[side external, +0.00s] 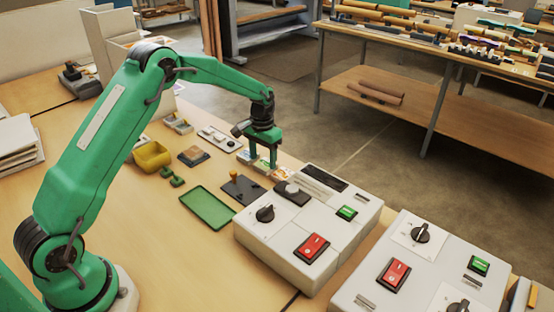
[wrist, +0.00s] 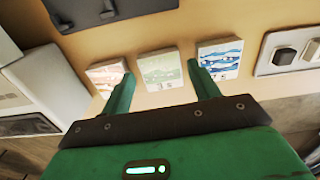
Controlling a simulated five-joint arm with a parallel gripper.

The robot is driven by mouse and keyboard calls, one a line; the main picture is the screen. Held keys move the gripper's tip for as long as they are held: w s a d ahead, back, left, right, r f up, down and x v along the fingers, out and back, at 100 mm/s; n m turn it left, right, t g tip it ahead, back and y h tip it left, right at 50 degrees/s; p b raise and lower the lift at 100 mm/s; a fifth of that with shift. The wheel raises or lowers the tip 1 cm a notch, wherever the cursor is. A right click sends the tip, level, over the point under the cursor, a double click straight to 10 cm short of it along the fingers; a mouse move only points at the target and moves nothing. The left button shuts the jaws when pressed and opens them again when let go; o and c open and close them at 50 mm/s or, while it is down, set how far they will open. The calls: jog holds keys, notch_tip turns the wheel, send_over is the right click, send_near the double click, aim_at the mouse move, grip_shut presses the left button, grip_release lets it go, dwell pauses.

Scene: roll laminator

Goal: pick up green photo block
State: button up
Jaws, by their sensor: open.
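The green photo block (wrist: 160,70) is a small square with a pale green printed picture. My gripper (wrist: 161,72) is open and empty, with one fingertip on each side of the green block in the picture. Whether the fingers are level with the block or above it, I cannot tell. In the side view my gripper (side external: 263,163) points down over the row of blocks, and its fingers partly hide them.
The laminator (side external: 300,225) with knob and buttons stands right of the blocks. A green tray (side external: 207,209), a dark plate with an orange-topped peg (side external: 243,190) and a yellow bin (side external: 152,157) lie to the left. A switch panel (side external: 218,138) lies beyond the blue-printed block.

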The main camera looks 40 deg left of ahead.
jog(key=shift+f, duration=1.15)
jog(key=c, duration=0.8)
jog(key=shift+o, duration=0.2)
jog(key=shift+r, duration=0.15)
jog(key=shift+r, duration=0.75)
notch_tip(320, 180, up, 2)
jog(key=shift+w+r, duration=0.1)
jog(key=s+d+r, duration=0.4)
jog(key=d+r, duration=0.3)
jog(key=d, duration=0.3)
jog(key=shift+s+d, duration=0.35)
jog(key=shift+s, duration=0.05)
